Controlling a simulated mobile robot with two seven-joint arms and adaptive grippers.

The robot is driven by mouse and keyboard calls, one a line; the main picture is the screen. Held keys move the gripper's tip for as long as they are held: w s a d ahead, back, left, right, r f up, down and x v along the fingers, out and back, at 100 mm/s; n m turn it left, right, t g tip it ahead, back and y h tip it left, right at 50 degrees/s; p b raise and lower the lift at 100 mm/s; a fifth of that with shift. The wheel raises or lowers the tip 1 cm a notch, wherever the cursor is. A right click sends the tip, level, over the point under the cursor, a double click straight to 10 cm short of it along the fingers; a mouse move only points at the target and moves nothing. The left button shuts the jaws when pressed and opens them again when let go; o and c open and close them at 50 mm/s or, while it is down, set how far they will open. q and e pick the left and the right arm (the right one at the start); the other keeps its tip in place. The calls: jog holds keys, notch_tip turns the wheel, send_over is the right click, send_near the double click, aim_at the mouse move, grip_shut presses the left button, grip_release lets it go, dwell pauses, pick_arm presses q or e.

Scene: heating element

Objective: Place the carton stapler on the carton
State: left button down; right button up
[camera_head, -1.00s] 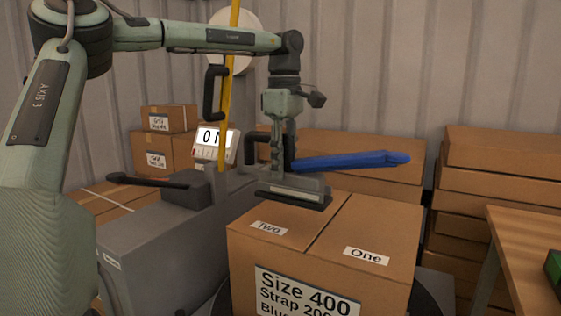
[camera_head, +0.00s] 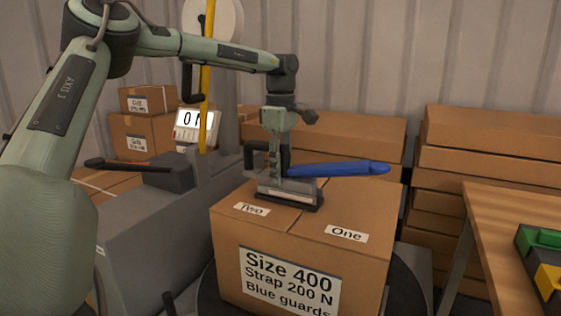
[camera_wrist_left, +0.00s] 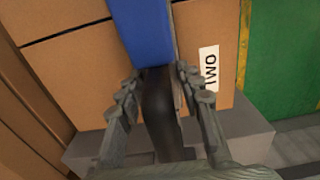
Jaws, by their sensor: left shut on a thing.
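The carton stapler has a blue lever (camera_head: 338,168) and a grey base plate (camera_head: 290,193). The lever also shows in the left wrist view (camera_wrist_left: 146,32). My left gripper (camera_head: 279,150) is shut on its dark handle, which runs between the fingers in the left wrist view (camera_wrist_left: 158,105). The stapler is upright, its base at the top of the carton (camera_head: 225,240); I cannot tell whether it is touching. The carton has labels "Two" and "One" on top and a "Size 400" label in front. My right gripper is in neither view.
A grey machine (camera_head: 150,240) with a display (camera_head: 195,128) and a yellow strap (camera_head: 206,75) stands left of the carton. Stacked boxes (camera_head: 490,150) line the back wall. A wooden table (camera_head: 500,215) with green and yellow bins (camera_head: 545,255) is at the right.

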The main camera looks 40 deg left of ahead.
pick_arm(q)
jog(key=c, duration=1)
grip_release()
jog(key=shift+r, duration=0.1)
notch_tip(320, 180, up, 12)
